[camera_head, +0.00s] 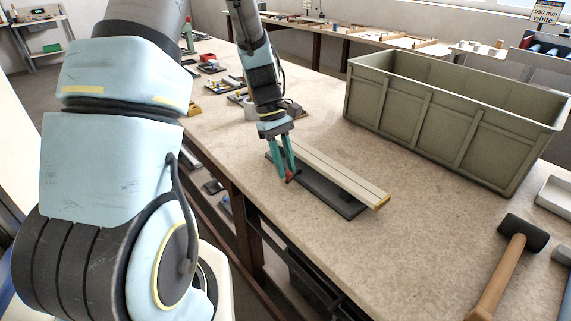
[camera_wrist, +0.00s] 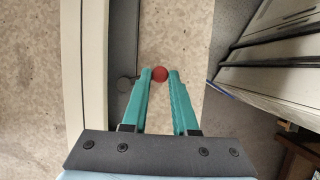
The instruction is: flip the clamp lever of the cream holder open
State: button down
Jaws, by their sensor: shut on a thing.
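The holder is a long dark grey base (camera_head: 335,203) with a cream profile (camera_head: 335,173) lying along it on the bench. In the wrist view the cream profile (camera_wrist: 95,70) runs down the left side, with the grey base (camera_wrist: 123,40) beside it. A red knob (camera_wrist: 160,74), seemingly the end of the clamp lever, sits between my teal fingertips. My gripper (camera_head: 290,178) is shut on the red knob at the holder's near left side. The lever's arm is mostly hidden.
A large olive crate (camera_head: 425,113) stands behind and right of the holder. A mallet (camera_head: 508,258) lies at the right front. The bench edge is close to my gripper, with dark shelving below. Small parts trays (camera_head: 211,66) stand farther back on the bench.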

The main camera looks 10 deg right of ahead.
jog(key=c, duration=0.7)
grip_release()
jog(key=b+v, duration=0.2)
jog(key=v, duration=0.9)
jog(key=shift+s+a, duration=0.1)
jog(key=s+a+f+m+t, duration=0.1)
jog(key=s+a+m+t, duration=0.1)
jog(key=a, duration=0.3)
jog(key=s+a+m+t+y, duration=0.1)
jog(key=s+a+m+t, duration=0.1)
jog(key=a, duration=0.4)
jog(key=s+a+f+m+t, duration=0.1)
jog(key=s+a+m, duration=0.1)
jog(key=s+a, duration=0.2)
jog(key=shift+s+a+f+t+y, duration=0.15)
jog(key=shift+a+f+t+y, duration=0.05)
jog(key=shift+a, duration=0.35)
jog(key=shift+s+a+f+t+y, duration=0.1)
jog(key=shift+a+f+t+y, duration=0.1)
jog(key=shift+a, duration=0.3)
